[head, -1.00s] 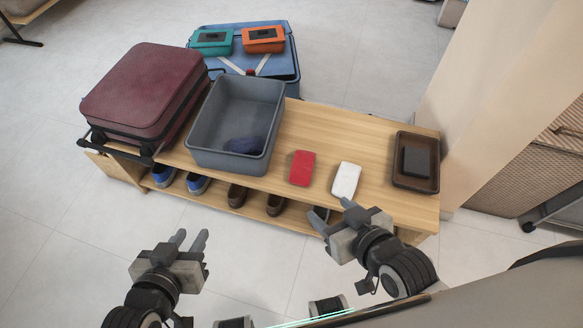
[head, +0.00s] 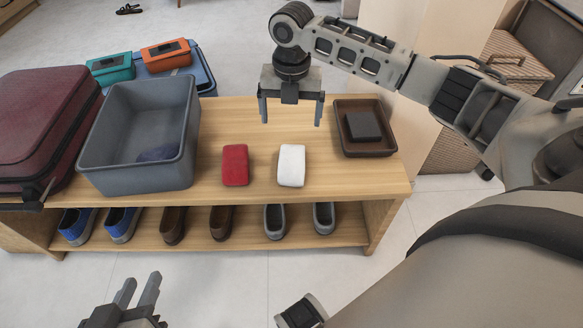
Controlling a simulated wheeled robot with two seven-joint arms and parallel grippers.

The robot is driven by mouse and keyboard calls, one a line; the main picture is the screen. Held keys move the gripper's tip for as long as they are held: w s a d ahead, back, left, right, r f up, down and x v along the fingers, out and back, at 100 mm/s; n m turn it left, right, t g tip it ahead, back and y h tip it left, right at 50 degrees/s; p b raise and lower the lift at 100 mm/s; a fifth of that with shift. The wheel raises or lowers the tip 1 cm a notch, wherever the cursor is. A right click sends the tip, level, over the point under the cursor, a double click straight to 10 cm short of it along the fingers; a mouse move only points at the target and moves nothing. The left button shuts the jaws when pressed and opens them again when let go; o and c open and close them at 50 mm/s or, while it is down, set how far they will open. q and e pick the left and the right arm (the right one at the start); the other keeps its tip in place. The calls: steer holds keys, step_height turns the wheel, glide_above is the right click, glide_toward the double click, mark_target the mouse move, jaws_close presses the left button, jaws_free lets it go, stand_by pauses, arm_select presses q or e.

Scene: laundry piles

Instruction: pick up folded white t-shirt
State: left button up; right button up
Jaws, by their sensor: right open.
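The folded white t-shirt (head: 291,166) is a small white bundle lying flat on the wooden bench top, right of a folded red cloth (head: 235,165). My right gripper (head: 291,112) is open and points down, its two fingers spread. In the head view it appears just above the white t-shirt, apart from it and empty. My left gripper (head: 138,290) is low at the left, in front of the bench, with its two fingers apart and nothing between them.
A grey bin (head: 130,180) with a dark blue cloth (head: 158,153) stands left on the bench (head: 340,180). A brown tray (head: 371,150) holds a dark item (head: 364,126) at the right. A maroon suitcase (head: 40,120) is at far left. Several shoes line the lower shelf.

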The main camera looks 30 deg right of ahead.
steer(key=b, duration=0.4)
glide_toward(292, 158)
steer(key=f, duration=0.5)
steer(key=shift+w+d+f, duration=0.1)
steer(key=shift+w+f, duration=0.1)
steer(key=shift+w, duration=0.05)
steer(key=f, duration=0.1)
steer(key=f+b, duration=0.1)
steer(key=f, duration=0.1)
steer(key=f+b, duration=0.1)
steer(key=shift+s+a+f, duration=0.15)
steer(key=shift+a+f, duration=0.15)
steer(key=shift+f+b, duration=0.3)
steer(key=shift+f, duration=0.3)
arm_select(q)
steer(key=d+r+t+h, duration=0.1)
steer(key=d+r+n+t+h, duration=0.1)
steer(key=r, duration=0.1)
steer(key=shift+w, duration=0.15)
arm_select(e)
steer(key=shift+c, duration=0.3)
steer(key=c, duration=1)
steer(key=shift+r, duration=0.1)
steer(key=shift+c, duration=0.4)
steer(key=shift+r, duration=0.1)
